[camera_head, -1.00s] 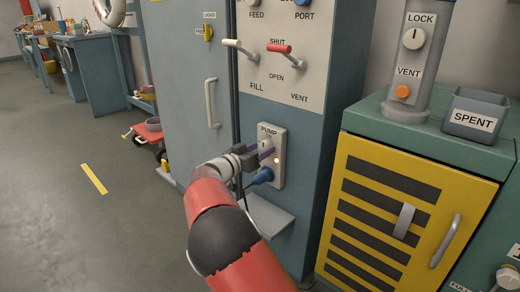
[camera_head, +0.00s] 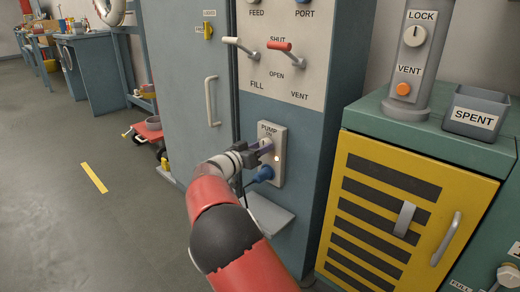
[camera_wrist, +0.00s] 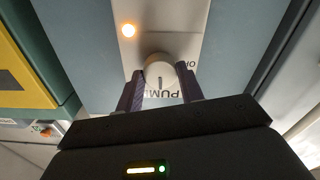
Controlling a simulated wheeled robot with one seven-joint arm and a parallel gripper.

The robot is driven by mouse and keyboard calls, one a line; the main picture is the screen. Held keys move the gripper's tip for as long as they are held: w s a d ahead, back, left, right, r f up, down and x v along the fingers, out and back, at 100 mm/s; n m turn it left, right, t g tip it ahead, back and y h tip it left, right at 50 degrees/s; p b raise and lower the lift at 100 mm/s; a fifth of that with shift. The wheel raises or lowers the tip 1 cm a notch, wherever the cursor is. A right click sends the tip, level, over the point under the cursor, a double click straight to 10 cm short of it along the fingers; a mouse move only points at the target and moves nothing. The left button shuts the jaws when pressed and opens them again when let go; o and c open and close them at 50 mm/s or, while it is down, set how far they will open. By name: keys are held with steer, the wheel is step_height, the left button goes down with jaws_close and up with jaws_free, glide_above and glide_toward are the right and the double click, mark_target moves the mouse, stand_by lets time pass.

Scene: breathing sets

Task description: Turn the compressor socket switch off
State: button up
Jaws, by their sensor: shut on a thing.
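The pump socket (camera_head: 277,133) is a pale plate on the blue-grey cabinet, marked "PUMP" and "ON". Its round switch knob (camera_head: 266,144) is partly hidden by my gripper in the head view. A small amber light is lit on the plate; it also shows in the wrist view (camera_wrist: 127,30). A blue plug (camera_head: 263,174) sits in the socket below the knob. My gripper (camera_head: 259,152) is at the plate. In the wrist view my gripper (camera_wrist: 160,72) has a finger on each side of the pale knob (camera_wrist: 157,66) and is shut on it.
A small grey shelf (camera_head: 268,215) juts out below the socket. Valve levers (camera_head: 281,46) are on the panel above. A yellow-doored cabinet (camera_head: 385,215) stands to the right, with a "SPENT" bin (camera_head: 474,112) on top. The floor at left is mostly clear.

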steer(key=n+b, duration=0.2)
steer(key=n, duration=0.1)
steer(key=shift+f+n, duration=0.1)
steer(key=shift+n, duration=0.2)
steer(key=n+b, duration=0.1)
steer(key=n, duration=0.3)
steer(key=shift+n, duration=0.3)
steer(key=n+p, duration=0.1)
steer(key=n, duration=0.4)
steer(key=shift+r, duration=0.2)
steer(key=shift+n+p, duration=1.2)
steer(key=shift+n, duration=0.9)
steer(key=shift+f, duration=0.1)
steer(key=o, duration=1)
